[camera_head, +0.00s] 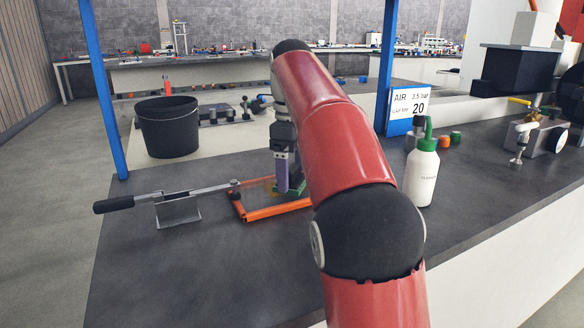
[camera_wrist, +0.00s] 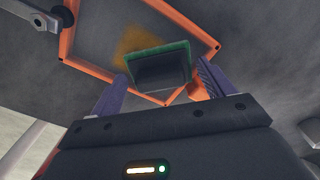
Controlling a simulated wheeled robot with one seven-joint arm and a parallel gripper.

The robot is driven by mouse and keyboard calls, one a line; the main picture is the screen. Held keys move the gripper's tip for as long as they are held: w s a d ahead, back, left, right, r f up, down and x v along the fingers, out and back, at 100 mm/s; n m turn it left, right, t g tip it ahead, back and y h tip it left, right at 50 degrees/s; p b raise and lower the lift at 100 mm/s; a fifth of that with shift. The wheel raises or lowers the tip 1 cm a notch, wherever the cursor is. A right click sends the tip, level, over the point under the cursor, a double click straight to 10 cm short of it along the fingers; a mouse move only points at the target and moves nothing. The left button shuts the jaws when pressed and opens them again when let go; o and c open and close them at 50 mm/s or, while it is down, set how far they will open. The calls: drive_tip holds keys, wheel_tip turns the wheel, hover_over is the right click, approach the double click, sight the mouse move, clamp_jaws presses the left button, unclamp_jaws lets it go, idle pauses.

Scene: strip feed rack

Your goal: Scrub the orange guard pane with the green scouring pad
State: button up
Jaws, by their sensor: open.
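The orange-framed guard pane (camera_head: 264,212) lies on the dark bench, with its frame also in the wrist view (camera_wrist: 182,17). A yellowish stain (camera_wrist: 130,46) shows on the pane beside the pad. The green scouring pad (camera_wrist: 160,54) with a dark block on top rests on or just over the pane; I cannot tell whether it touches. In the head view a green edge of the pad (camera_head: 291,191) shows beneath my gripper (camera_head: 290,188). In the wrist view my gripper (camera_wrist: 163,82) is open, its purple fingers on either side of the pad's dark block, with gaps visible.
A lever handle with black grip (camera_head: 114,205) stands left of the pane. A black bucket (camera_head: 168,128) is behind it. A white bottle with green top (camera_head: 422,172) stands right of my arm. Blue posts (camera_head: 103,85) rise at the left and right.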

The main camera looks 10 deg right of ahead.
drive_tip(key=shift+r+p, duration=0.35)
drive_tip(key=shift+p, duration=0.25)
drive_tip(key=shift+c, duration=0.4)
drive_tip(key=c, duration=1.1)
drive_tip(key=shift+o, duration=0.2)
